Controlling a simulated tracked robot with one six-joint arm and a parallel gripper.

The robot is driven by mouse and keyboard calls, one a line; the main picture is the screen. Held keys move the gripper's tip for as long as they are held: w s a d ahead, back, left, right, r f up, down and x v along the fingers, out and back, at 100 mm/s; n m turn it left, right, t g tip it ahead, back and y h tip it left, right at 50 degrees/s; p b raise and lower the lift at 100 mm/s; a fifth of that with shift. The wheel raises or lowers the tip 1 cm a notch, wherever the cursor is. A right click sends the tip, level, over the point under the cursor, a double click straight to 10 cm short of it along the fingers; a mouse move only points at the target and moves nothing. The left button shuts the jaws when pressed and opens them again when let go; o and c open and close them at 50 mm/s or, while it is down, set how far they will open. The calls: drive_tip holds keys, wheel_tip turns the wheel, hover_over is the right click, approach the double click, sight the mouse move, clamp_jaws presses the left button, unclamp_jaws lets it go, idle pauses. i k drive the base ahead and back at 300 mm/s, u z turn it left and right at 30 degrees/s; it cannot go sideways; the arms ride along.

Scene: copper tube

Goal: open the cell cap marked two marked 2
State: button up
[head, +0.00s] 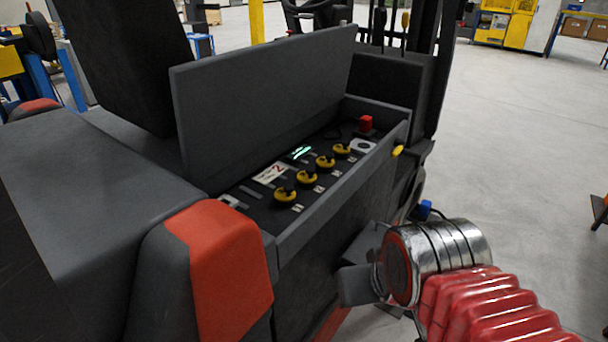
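Several yellow-and-black round cell caps stand in a row in an open battery compartment (318,208) of a dark forklift. From near to far they are a first cap (285,194), a second cap (306,177), a third cap (325,160) and a fourth cap (342,148). Small white tags lie beside them, too small to read. A larger white label (271,172) to their left bears a red 2. All caps appear seated. My gripper (362,268) is outside the compartment, low and right of its side wall, away from the caps. Its dark fingers are partly unclear against the truck.
The raised grey lid (262,105) stands along the compartment's left side. A red connector (366,122) sits at the far end, and a yellow knob (398,150) on the right wall. A red-and-grey truck corner (222,262) is at the near left. Open floor (520,165) lies right.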

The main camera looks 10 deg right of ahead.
sight(308, 176)
drive_tip(key=k, duration=1.35)
drive_tip(key=z, duration=0.45)
drive_tip(key=i, duration=1.8)
drive_tip(key=u, duration=0.45)
